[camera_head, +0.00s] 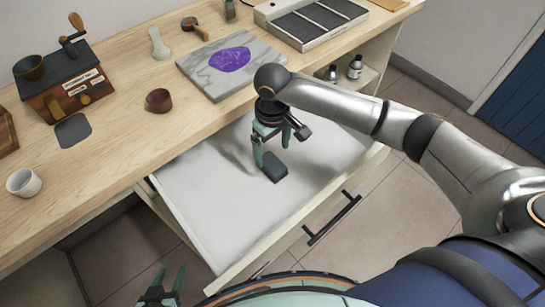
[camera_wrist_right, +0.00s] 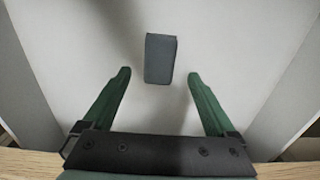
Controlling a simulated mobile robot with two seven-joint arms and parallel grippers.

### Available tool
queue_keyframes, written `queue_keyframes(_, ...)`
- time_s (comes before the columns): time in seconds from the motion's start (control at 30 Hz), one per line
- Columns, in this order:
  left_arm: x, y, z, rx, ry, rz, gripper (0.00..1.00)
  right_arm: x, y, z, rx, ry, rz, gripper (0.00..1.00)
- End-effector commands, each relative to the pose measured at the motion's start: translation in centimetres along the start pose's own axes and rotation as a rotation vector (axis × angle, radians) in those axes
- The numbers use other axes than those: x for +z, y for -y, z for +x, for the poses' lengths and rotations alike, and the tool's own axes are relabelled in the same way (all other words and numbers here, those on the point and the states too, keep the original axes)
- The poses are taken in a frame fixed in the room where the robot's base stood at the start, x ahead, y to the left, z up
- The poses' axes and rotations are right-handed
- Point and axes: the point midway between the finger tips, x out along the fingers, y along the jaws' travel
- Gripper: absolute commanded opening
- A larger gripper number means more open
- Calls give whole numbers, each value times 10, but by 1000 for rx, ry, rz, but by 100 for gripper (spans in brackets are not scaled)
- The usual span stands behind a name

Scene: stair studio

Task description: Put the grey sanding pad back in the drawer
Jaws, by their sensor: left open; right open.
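The grey sanding pad (camera_head: 274,166) lies on the white floor of the open drawer (camera_head: 205,190). It also shows in the right wrist view (camera_wrist_right: 160,58), just beyond and between the two fingertips. My right gripper (camera_head: 270,155) is inside the drawer space, directly over the pad, pointing down. Its green fingers (camera_wrist_right: 158,75) are spread, with nothing between them. In the right wrist view the pad is clear of both fingers. My left gripper (camera_head: 165,290) is low at the bottom left of the head view, outside the drawer, open and empty.
The wooden worktop (camera_head: 120,130) above the drawer holds a coffee grinder (camera_head: 65,80), a brown cup (camera_head: 158,100), a white cup (camera_head: 23,182), a dark flat pad (camera_head: 73,130) and a marble slab (camera_head: 228,70) with a purple patch. The drawer floor around the pad is bare.

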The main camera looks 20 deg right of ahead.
Motion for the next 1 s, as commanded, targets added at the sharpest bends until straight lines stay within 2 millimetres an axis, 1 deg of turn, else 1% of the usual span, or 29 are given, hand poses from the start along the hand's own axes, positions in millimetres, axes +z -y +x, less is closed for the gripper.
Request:
queue_keyframes(0.03,-2,0,-2,0,0,0,50,-1,0,-13,1,-3,0,92)
queue_keyframes(0.1,-4,0,-3,0,0,0,50,-1,0,-26,1,-2,1,92)
queue_keyframes(0.2,-5,0,-4,0,-1,0,50,-1,0,-41,0,-1,1,92)
queue_keyframes(0.33,-5,0,-5,0,-1,0,50,0,0,-52,0,0,1,92)
queue_keyframes(0.47,-6,0,-5,0,-1,0,50,0,0,-56,0,2,1,92)
queue_keyframes(0.87,-5,0,-5,0,-1,0,50,0,0,-56,0,1,1,92)
queue_keyframes(0.97,-7,0,-6,0,-1,0,50,-3,1,-53,-10,-21,12,92)
queue_keyframes(1.0,-9,0,-7,0,-1,0,50,-7,2,-51,-20,-49,25,92)
